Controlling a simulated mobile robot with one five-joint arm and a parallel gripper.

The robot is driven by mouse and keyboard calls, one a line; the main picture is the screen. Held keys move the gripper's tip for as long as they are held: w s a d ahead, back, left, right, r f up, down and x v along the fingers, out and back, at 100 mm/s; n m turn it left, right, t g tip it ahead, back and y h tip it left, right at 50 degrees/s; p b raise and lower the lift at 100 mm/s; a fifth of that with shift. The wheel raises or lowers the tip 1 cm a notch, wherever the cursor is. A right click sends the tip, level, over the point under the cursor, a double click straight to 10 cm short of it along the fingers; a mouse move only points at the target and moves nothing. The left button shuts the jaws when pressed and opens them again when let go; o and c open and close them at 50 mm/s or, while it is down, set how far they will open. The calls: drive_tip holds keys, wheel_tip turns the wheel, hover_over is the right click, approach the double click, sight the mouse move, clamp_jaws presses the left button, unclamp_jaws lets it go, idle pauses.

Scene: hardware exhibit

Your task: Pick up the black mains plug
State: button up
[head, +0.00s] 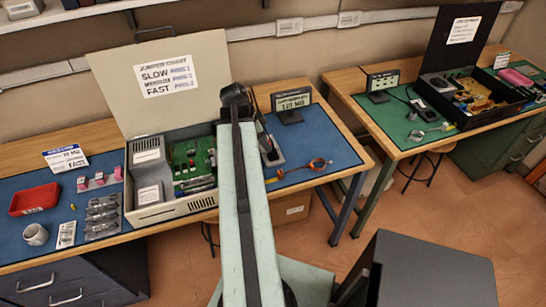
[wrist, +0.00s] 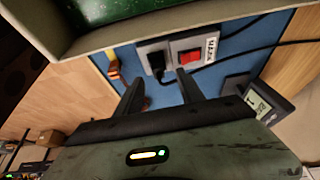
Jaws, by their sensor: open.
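The black mains plug (wrist: 157,63) sits in a grey socket block (wrist: 172,44) in the wrist view, beside a red switch (wrist: 190,57). A black cable runs off to the right. My gripper (wrist: 160,76) is open, its two dark fingers pointing toward the block, with the plug just beyond the gap between their tips. I cannot tell whether the fingers touch anything. In the head view the socket block (head: 273,154) is on the blue mat beside the open grey case, partly hidden by my arm.
The open case (head: 172,208) with a green board stands left of the block; its edge crosses the top of the wrist view. A small dark display (head: 291,105) stands behind the block.

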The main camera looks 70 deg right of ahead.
sight(273, 153)
drive_tip(key=shift+s+d+f, duration=0.15)
drive_tip(key=shift+s+f, duration=0.15)
drive_tip(key=shift+f, duration=0.25)
drive_tip(key=b+x, duration=0.5)
drive_tip(key=shift+s+f, duration=0.1)
drive_tip(key=shift+s, duration=0.1)
clamp_jaws()
